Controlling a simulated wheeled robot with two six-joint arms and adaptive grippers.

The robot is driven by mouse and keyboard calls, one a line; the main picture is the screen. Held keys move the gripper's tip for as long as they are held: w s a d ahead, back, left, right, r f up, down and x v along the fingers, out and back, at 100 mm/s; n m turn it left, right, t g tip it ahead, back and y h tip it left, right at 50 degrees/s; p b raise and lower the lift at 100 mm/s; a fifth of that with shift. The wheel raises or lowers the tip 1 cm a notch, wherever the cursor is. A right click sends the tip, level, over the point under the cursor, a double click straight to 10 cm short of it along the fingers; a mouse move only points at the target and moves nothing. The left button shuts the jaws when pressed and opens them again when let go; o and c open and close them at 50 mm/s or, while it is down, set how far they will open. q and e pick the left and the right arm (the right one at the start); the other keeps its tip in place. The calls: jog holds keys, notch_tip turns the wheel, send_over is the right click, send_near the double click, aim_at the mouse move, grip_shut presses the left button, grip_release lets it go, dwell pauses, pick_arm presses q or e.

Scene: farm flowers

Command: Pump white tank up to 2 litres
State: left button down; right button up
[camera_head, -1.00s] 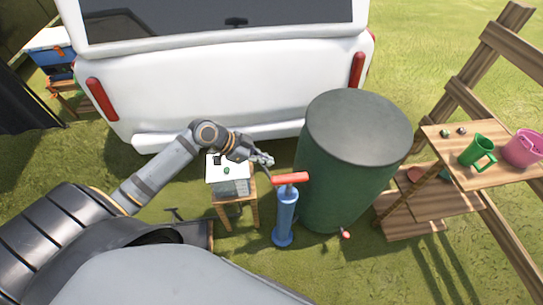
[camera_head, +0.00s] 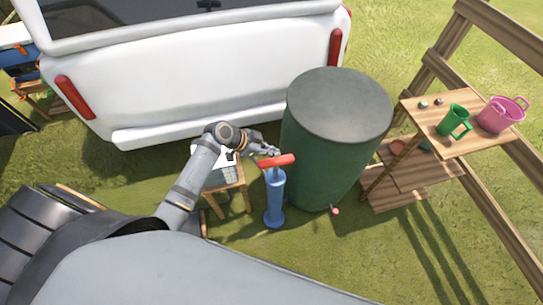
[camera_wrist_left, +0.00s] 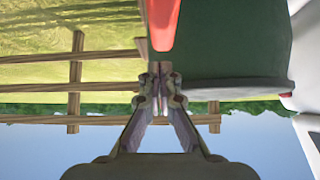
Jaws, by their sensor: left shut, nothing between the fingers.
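A blue pump (camera_head: 274,203) with a red T-handle (camera_head: 283,160) stands upright on the grass. The white tank (camera_head: 221,174), a boxy container with scale marks, sits on a small wooden stool (camera_head: 238,201) left of the pump, partly hidden behind my left arm. My left gripper (camera_head: 274,151) is shut and empty just behind the red handle; whether it touches it I cannot tell. In the left wrist view, the shut fingertips (camera_wrist_left: 160,72) sit just below the red handle (camera_wrist_left: 163,22). My right gripper is not in view.
A large green barrel (camera_head: 322,160) stands right beside the pump. A white vehicle (camera_head: 200,85) is behind. Open grass lies in front of the barrel.

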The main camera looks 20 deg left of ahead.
aim_at(279, 160)
pick_arm(q)
jog(key=shift+s+a+f, duration=0.1)
jog(key=shift+a+f, duration=0.05)
jog(key=shift+f, duration=1.65)
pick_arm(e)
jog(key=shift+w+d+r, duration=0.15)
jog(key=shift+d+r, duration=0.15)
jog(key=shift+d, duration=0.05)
pick_arm(q)
notch_tip(279, 160, down, 10)
jog(key=b, duration=0.8)
jog(key=shift+s, duration=0.1)
jog(key=shift+s+r, duration=0.1)
jog(key=shift+r, duration=0.1)
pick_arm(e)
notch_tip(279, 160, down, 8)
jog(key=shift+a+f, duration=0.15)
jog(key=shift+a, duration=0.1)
